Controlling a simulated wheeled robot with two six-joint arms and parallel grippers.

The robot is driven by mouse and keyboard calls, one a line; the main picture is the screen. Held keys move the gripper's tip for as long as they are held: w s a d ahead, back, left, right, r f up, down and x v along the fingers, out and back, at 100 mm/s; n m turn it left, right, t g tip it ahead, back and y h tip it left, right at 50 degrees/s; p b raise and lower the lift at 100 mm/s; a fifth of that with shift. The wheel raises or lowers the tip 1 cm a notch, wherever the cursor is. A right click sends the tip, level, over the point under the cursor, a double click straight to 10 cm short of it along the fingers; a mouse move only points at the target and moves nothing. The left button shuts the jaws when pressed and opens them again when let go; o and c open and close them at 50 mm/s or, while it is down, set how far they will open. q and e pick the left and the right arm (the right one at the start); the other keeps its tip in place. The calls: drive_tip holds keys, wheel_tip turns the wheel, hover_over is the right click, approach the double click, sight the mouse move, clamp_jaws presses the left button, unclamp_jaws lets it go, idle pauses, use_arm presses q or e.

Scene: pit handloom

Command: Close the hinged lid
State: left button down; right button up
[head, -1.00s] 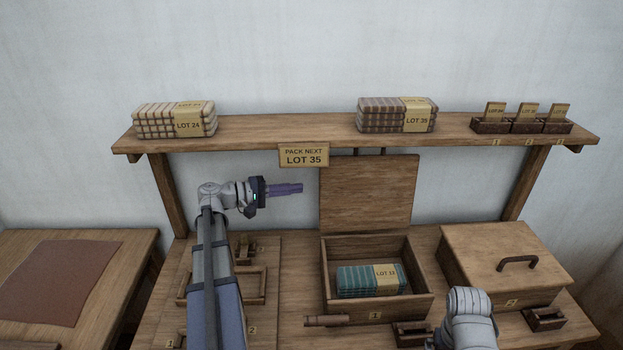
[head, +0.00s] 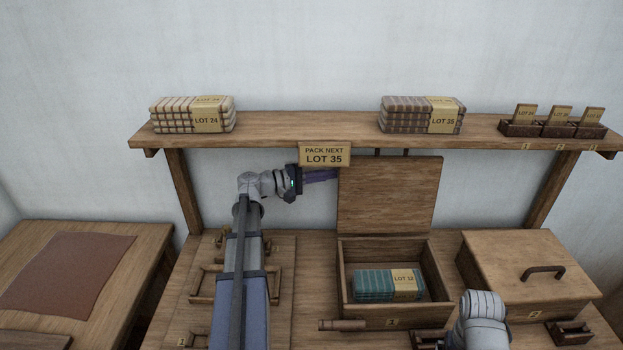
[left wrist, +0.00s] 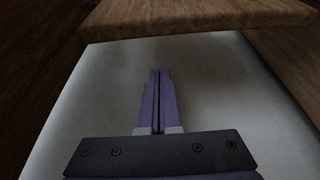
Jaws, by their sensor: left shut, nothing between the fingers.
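The hinged wooden lid (head: 388,195) stands upright, open, at the back of box 1 (head: 392,311). A teal cloth bundle labelled LOT 12 (head: 388,285) lies inside the box. My left gripper (head: 328,174) is shut and empty, its purple fingers pointing right at the upper left edge of the lid. The tips reach that edge; I cannot tell whether they touch it or sit behind it. In the left wrist view the shut fingers (left wrist: 160,74) show against the pale wall. My right gripper is out of view; only part of my right arm shows, at the lower right.
A shelf (head: 290,125) runs above the lid, with a PACK NEXT LOT 35 sign (head: 324,155) hanging close over my left gripper. Cloth stacks LOT 24 (head: 192,115) and LOT 35 (head: 422,115) sit on it. Closed box 2 (head: 530,268) stands right of the open box.

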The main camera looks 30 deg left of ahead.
use_arm(q)
drive_tip(key=shift+s+d+r+p, duration=0.2)
drive_tip(key=shift+s+d, duration=0.3)
drive_tip(key=shift+d, duration=0.3)
drive_tip(key=shift+s+d+r+p, duration=0.15)
drive_tip(key=shift+s+d, duration=0.35)
drive_tip(key=shift+d, duration=0.3)
